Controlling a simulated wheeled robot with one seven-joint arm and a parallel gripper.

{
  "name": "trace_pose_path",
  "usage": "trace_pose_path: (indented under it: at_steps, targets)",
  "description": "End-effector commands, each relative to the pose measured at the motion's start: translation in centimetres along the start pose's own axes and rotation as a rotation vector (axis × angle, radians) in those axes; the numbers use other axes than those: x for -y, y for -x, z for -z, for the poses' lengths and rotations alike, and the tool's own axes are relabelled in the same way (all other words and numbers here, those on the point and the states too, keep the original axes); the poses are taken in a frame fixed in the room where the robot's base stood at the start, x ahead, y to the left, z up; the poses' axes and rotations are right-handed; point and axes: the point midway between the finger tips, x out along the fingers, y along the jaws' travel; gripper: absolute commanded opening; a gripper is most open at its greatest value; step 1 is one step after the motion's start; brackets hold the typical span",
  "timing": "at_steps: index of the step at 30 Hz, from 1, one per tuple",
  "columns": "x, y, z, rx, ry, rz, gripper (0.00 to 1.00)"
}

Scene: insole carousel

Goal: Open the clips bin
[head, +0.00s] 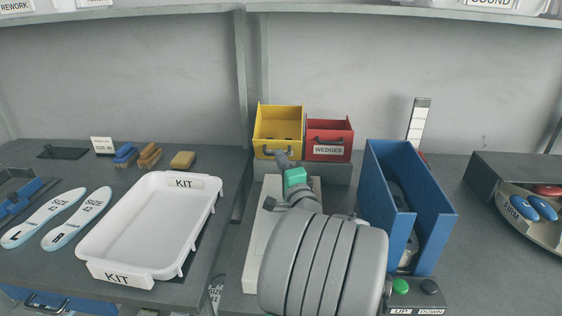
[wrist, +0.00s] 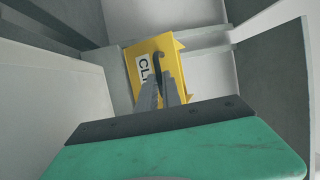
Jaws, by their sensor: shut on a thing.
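The yellow clips bin (head: 292,128) stands at the back on a grey block, left of the red wedges bin. Its inside shows from above in the head view. In the wrist view, its yellow front (wrist: 139,78) carries a white label reading "CL", the rest hidden. My gripper (head: 282,163) is at the front of the yellow bin, and its fingers (wrist: 162,92) are shut on the bin's dark handle (wrist: 158,61). The fingers hide part of the handle and label. How far the bin is pulled out I cannot tell.
The red wedges bin (head: 330,135) stands close on the right. A tall blue holder (head: 432,215) is right of my arm, with an up/down button box (head: 414,297) before it. A white kit tray (head: 150,179) lies left on the table.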

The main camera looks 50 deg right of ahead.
Motion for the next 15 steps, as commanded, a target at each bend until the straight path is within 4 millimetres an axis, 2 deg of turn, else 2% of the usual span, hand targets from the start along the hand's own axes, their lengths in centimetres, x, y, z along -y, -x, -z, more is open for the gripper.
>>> trace_pose_path:
  at_steps: [1,11,12,15]
  targets:
    - [-0.48,0.1,-0.04,0.0,-0.003,-0.009,0.0]
    - [-0.6,0.11,-0.04,0.0,-0.003,-0.011,0.0]
    - [-0.61,0.12,-0.04,0.0,-0.003,-0.011,0.1]
    - [-0.58,0.11,-0.03,0.0,-0.003,-0.011,0.18]
